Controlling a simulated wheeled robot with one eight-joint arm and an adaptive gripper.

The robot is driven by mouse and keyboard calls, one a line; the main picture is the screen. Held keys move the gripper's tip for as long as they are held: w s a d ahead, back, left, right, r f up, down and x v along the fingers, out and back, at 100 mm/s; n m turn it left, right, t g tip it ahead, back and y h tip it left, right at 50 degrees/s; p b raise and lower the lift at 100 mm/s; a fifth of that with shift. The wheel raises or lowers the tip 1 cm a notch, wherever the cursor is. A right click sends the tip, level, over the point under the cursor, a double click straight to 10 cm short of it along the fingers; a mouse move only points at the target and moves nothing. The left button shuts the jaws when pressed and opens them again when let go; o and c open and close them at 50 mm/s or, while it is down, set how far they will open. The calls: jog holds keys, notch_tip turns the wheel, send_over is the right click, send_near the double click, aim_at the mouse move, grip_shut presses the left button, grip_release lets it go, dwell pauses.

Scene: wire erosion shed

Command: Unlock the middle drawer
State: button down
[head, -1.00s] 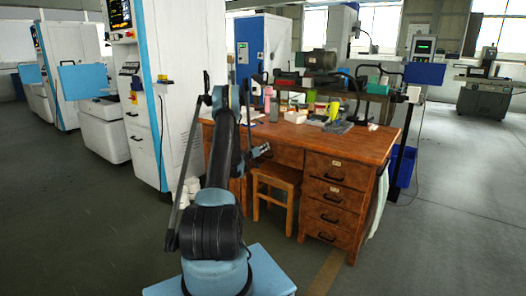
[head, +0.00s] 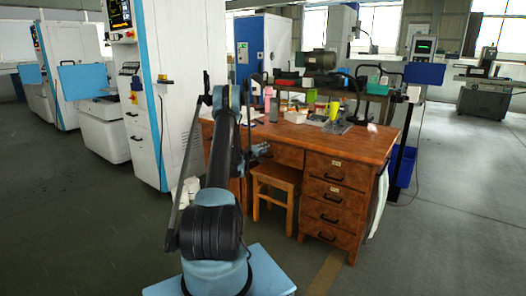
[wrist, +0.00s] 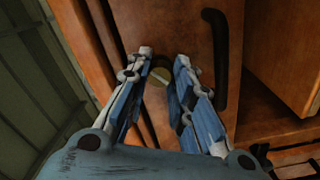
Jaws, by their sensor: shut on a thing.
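The wooden desk (head: 335,147) stands in front of me, with a wide drawer front (head: 287,156) over its knee space. In the wrist view, a wooden drawer front (wrist: 193,25) carries a dark bar handle (wrist: 218,60) and a round brass lock piece (wrist: 159,76). My gripper (wrist: 164,63) is at this front with a finger on each side of the brass piece, closed on it. The handle is just right of the fingers. In the head view my gripper (head: 258,150) is small beside my arm, and its contact with the lock is not clear there.
A wooden stool (head: 277,178) stands under the desk. Several handled drawers (head: 336,192) fill the desk's right side. Bottles, a green cup (head: 334,110) and other items crowd the desktop. A tall white machine (head: 190,60) stands left of the desk. Floor is clear at front right.

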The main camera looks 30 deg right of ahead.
jog(key=n, duration=0.5)
jog(key=shift+a+n, duration=0.1)
jog(key=shift+n, duration=0.3)
jog(key=n, duration=0.4)
jog(key=shift+n, duration=0.3)
jog(key=c, duration=1.4)
grip_release()
jog(key=v, duration=1.2)
jog(key=shift+f, duration=0.15)
